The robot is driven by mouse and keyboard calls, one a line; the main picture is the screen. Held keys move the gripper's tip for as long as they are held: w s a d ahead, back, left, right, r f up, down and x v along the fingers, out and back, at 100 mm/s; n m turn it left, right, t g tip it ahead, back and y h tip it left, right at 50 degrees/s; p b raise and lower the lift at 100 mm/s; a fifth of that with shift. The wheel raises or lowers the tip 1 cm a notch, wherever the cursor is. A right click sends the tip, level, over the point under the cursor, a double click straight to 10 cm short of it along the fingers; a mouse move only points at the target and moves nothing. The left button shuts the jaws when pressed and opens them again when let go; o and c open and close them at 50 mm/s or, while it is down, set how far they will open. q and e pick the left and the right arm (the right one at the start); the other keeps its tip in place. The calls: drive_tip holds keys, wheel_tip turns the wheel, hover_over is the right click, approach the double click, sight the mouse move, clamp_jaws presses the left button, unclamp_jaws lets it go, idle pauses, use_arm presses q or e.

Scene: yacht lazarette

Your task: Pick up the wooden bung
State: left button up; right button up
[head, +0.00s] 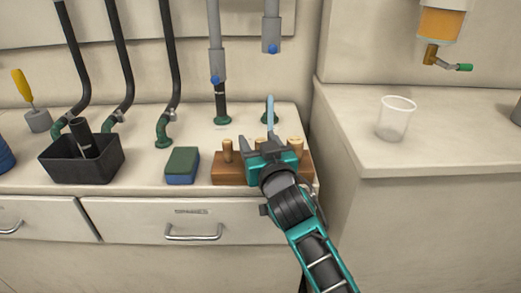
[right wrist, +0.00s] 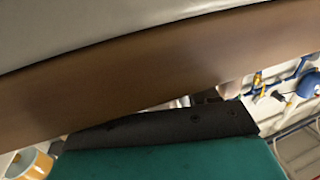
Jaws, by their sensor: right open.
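A brown wooden block (head: 230,172) stands on the worktop near its front edge and holds wooden bungs upright. One bung (head: 228,150) stands at its left end, another (head: 295,144) at its right end. A third bung top (head: 260,142) shows just behind my right gripper (head: 262,149), which hides its lower part. My right gripper is open, over the middle of the block; contact with a bung cannot be told. In the right wrist view a brown wooden surface (right wrist: 130,75) fills much of the picture behind a dark finger (right wrist: 160,125). My left gripper is not in view.
A green and blue sponge (head: 182,166) lies left of the block, and a black bin (head: 80,160) is further left. Hoses and pipes stand behind. A translucent cup (head: 396,119) is on the higher right counter (head: 440,150). Drawers (head: 170,220) are below the worktop.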

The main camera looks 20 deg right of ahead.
drive_tip(key=shift+s, duration=0.1)
drive_tip(key=shift+c, duration=0.7)
drive_tip(key=c, duration=0.9)
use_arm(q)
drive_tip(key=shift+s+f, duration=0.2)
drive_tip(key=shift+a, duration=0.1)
use_arm(e)
drive_tip(key=shift+r, duration=0.15)
